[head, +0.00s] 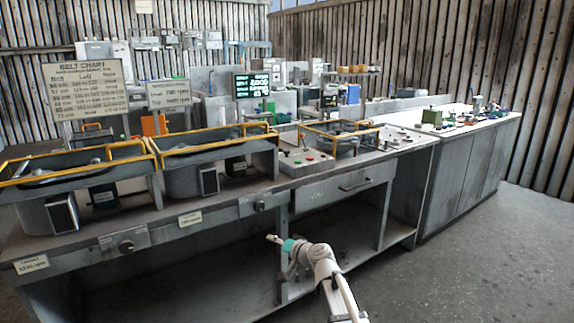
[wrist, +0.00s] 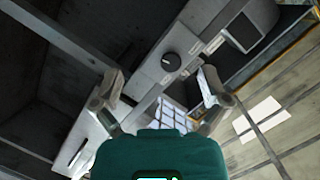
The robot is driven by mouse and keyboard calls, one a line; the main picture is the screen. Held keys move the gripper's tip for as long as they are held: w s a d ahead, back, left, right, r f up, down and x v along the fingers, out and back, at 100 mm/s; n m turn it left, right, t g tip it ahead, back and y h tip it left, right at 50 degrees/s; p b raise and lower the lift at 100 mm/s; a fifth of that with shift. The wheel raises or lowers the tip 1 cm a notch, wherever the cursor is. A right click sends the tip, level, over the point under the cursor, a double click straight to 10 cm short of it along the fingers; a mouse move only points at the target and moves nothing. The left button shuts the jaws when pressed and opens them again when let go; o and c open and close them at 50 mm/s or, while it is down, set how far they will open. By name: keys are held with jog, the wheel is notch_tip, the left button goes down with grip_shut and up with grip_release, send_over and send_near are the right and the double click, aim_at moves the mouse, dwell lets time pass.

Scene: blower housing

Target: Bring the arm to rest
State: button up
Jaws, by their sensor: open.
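My arm reaches up from the bottom middle of the head view, in front of the long grey workbench (head: 222,205). My gripper (head: 272,238) points to the left there, in front of the bench's open lower shelf. In the wrist view my gripper (wrist: 160,76) has its two fingers spread apart, with nothing held between them. The bench front with a round black knob (wrist: 171,62) shows beyond the fingers, apart from them.
Two yellow-railed blower housings (head: 215,150) stand on the bench at left, with a smaller railed unit (head: 340,135) to their right. A drawer (head: 345,188) is shut. A belt chart board (head: 88,90) stands behind. The grey floor (head: 480,250) at right is clear.

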jog(key=s+d+f+n+g+h, duration=0.1)
jog(key=s+d+f+g+h, duration=0.55)
jog(key=s+d, duration=0.5)
jog(key=s+d+f+g+h, duration=0.5)
jog(key=s+d+f, duration=0.35)
jog(key=s, duration=0.65)
notch_tip(320, 180, up, 27)
jog(key=p, duration=2.6)
jog(key=shift+w+d+y+p, duration=0.15)
jog(key=shift+w+y+p, duration=0.2)
jog(key=shift+w, duration=0.1)
